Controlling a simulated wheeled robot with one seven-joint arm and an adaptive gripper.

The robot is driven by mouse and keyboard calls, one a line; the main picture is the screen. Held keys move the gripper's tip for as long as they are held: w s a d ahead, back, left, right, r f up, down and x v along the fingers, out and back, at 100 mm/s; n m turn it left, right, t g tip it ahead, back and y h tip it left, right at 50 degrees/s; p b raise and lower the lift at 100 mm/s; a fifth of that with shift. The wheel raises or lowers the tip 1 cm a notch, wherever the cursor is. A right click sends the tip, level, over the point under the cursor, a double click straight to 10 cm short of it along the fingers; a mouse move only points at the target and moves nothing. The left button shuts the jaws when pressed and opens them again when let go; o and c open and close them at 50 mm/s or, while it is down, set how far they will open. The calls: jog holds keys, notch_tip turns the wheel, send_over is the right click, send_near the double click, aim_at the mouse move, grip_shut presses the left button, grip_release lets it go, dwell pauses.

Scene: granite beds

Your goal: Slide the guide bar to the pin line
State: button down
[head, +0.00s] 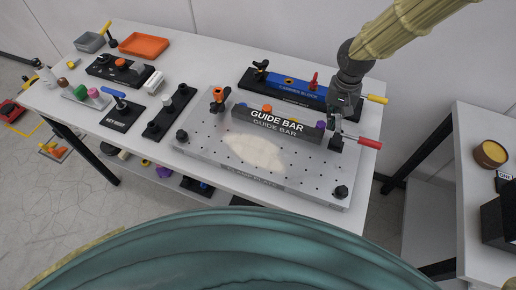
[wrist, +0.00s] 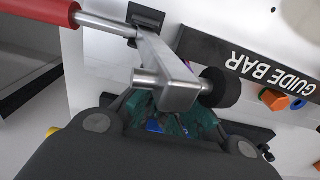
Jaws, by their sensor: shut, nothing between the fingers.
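The guide bar (head: 250,114) is a long dark bar with white lettering, lying along the back half of a pale perforated plate (head: 210,150). Orange and purple pin heads (head: 267,107) show close behind it; I cannot tell whether it touches them. In the wrist view the guide bar (wrist: 225,57) runs at upper right, with an orange hex head (wrist: 273,99) beside it. A toggle clamp with a red handle (head: 362,141) stands at the bar's right end. My gripper (head: 337,121) is shut and empty above that end, near the clamp. The clamp's metal arm (wrist: 170,75) partly covers my fingertips in the wrist view.
An orange clamp (head: 219,97) stands at the plate's left back. A blue block (head: 290,86) on a black base with red and yellow handles lies behind the plate. Trays and small fixtures fill the table's left.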

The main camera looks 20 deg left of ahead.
aim_at(323, 126)
jog(key=shift+d, duration=0.2)
jog(key=shift+f+b, duration=0.45)
jog(key=shift+f, duration=0.6)
jog(key=shift+s+f, duration=0.2)
jog(key=shift+f, duration=0.15)
dwell(0.3)
jog(key=shift+w+d+f, duration=0.1)
jog(key=shift+w+d, duration=0.05)
jog(key=shift+a+r+p, duration=0.15)
jog(key=shift+a, duration=0.35)
jog(key=shift+a+r+p, duration=0.15)
jog(key=shift+a, duration=0.35)
dwell(0.8)
jog(key=shift+a+f+p, duration=0.25)
jog(key=shift+a+p, duration=0.2)
jog(key=shift+p, duration=0.05)
dwell(1.5)
jog(key=shift+d+r, duration=0.1)
jog(key=shift+d, duration=0.2)
dwell(0.6)
